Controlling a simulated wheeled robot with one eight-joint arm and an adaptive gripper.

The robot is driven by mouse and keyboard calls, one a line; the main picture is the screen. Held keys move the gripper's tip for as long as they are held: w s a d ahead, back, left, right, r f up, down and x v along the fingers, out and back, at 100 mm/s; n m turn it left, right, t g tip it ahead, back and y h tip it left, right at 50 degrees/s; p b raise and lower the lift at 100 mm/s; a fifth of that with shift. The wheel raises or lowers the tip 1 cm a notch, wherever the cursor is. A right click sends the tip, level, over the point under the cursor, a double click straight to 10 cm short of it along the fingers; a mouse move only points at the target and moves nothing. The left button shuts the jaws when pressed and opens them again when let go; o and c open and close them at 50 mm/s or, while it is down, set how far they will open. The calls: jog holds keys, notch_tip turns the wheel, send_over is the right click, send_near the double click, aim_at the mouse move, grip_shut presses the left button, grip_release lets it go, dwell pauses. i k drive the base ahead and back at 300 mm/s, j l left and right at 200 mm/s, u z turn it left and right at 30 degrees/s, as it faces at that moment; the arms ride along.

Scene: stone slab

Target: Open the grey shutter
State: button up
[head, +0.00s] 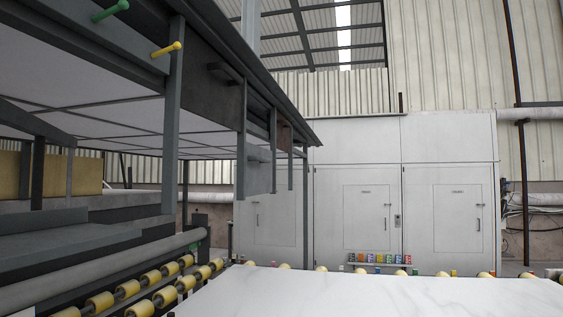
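No part is clearly marked as the grey shutter. A dark grey panel (208,103) hangs under the roof edge of the machine frame on the left, with a dark bar-like piece (226,72) near its top. Pale grey cabinets along the back wall have closed door panels (367,216) with small dark handles. I cannot tell whether any of these is the shutter. My gripper is not in view.
A white stone slab (400,295) lies across the front on yellow rollers (128,289). A grey frame with a low roof (90,110) fills the left, with green (110,10) and yellow (166,49) pegs above. Small colourful blocks (380,259) stand near the cabinets.

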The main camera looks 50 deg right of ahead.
aim_at(259, 175)
jog(key=z, duration=1.2)
